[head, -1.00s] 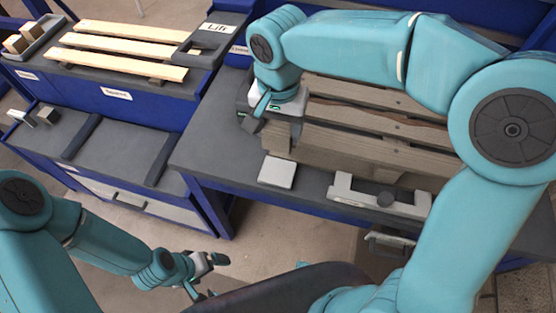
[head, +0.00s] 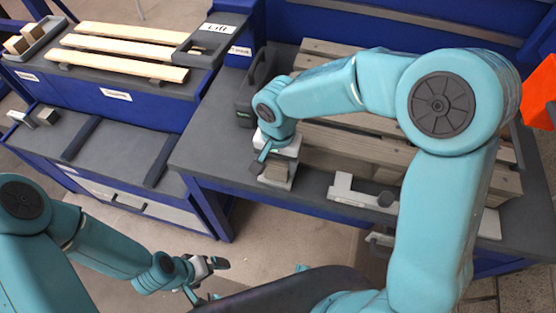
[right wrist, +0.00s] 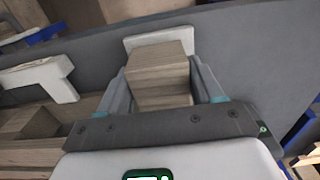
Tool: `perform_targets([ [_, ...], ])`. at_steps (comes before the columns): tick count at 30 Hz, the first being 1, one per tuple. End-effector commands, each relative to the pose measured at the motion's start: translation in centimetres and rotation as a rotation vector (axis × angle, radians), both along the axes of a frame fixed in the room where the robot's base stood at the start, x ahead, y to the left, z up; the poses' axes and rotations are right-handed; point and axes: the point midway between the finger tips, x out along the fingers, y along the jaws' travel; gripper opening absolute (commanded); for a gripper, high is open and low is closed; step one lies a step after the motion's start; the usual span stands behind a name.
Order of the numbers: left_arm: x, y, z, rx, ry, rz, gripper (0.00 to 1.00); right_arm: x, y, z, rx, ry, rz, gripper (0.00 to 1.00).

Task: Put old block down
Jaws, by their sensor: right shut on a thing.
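My right gripper (head: 272,168) is shut on a weathered brown wooden block (head: 277,173), the old block. In the right wrist view the block (right wrist: 160,78) sits between both fingers. A white square pad (right wrist: 160,42) shows just beyond and below the block, on the grey bench top; I cannot tell whether the block touches it. The old grey-brown pallet (head: 350,142) lies on the bench right beside my right gripper, partly hidden by my right arm. My left gripper (head: 203,277) is low at the front, away from the bench, apparently open and empty.
A white bracket with a dark knob (head: 350,190) stands at the bench's front edge. A dark toolbox-like case (head: 253,92) stands behind my right gripper. Pale new planks (head: 130,48) and a tray of blocks (head: 35,38) are at left. The lower left bench (head: 115,150) has free room.

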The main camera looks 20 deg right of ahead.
Motion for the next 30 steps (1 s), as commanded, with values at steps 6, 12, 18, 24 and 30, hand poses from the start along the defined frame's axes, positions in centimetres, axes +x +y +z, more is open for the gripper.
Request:
perform_targets([
  [6, 0.0, 0.0, -0.4, 0.000, 0.000, 0.000, 1.00, 0.0, 0.0, -0.3, 0.000, 0.000, 0.000, 0.85],
  [12, 0.0, 0.0, -0.4, 0.000, 0.000, 0.000, 1.00, 0.0, 0.0, -0.3, 0.000, 0.000, 0.000, 0.91],
  [18, 0.0, 0.0, 0.4, 0.000, 0.000, 0.000, 1.00, 0.0, 0.0, 0.5, 0.000, 0.000, 0.000, 0.91],
  [24, 0.0, 0.0, 0.4, 0.000, 0.000, 0.000, 1.00, 0.1, 0.0, 4.3, 0.002, -0.006, -0.001, 0.91],
  [30, 0.0, 0.0, 0.7, 0.000, 0.000, 0.000, 1.00, 0.1, 0.0, 8.9, 0.001, -0.006, 0.000, 0.91],
])
